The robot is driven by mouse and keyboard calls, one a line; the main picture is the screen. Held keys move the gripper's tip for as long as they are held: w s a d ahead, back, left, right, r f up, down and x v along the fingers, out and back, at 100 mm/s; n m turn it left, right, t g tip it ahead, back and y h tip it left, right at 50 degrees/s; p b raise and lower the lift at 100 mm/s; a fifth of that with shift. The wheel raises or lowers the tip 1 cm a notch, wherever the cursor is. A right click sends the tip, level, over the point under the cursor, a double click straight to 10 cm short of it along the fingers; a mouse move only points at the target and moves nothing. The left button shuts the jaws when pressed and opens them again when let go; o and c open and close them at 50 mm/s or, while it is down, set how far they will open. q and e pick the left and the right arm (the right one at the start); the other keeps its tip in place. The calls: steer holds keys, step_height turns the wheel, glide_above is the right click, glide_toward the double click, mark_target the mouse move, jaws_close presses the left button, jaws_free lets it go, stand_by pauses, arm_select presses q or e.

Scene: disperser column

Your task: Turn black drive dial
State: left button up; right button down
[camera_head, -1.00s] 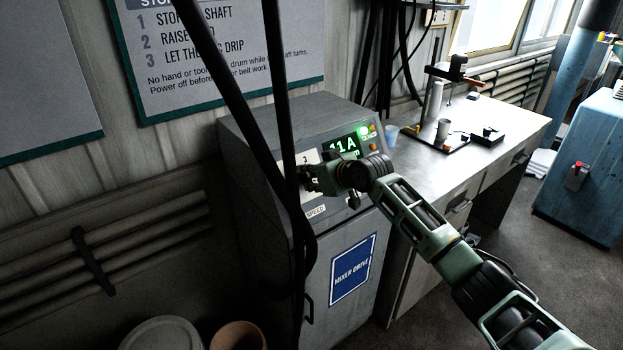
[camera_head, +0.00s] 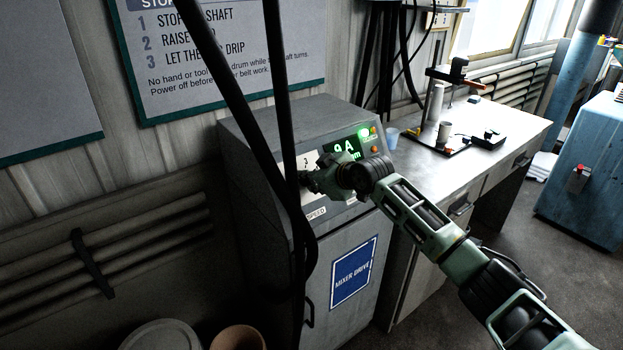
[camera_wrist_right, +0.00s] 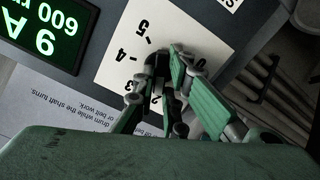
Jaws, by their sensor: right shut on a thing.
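The grey mixer drive cabinet (camera_head: 270,135) stands against the wall, with a sloped control panel on top. My right gripper (camera_head: 310,182) is at the panel's white dial plate, shut on the black drive dial. In the right wrist view the gripper (camera_wrist_right: 160,88) closes around the dark dial at the middle of the numbered plate (camera_wrist_right: 190,45). The dial itself is mostly hidden by the fingers. Numbers such as 3, 4 and 5 show on the plate. The green display (camera_wrist_right: 42,30) reads 9 A and 600. My left gripper is not in view.
Two black poles or cables (camera_head: 283,100) cross in front of the cabinet's left side. A metal bench (camera_head: 500,130) with a small stand and cups is to the right. A blue cabinet (camera_head: 590,170) stands far right. Drums (camera_head: 160,336) are at the bottom.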

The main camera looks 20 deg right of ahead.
steer(key=shift+f, duration=0.15)
steer(key=c, duration=1.8)
jaws_free()
steer(key=v, duration=1.2)
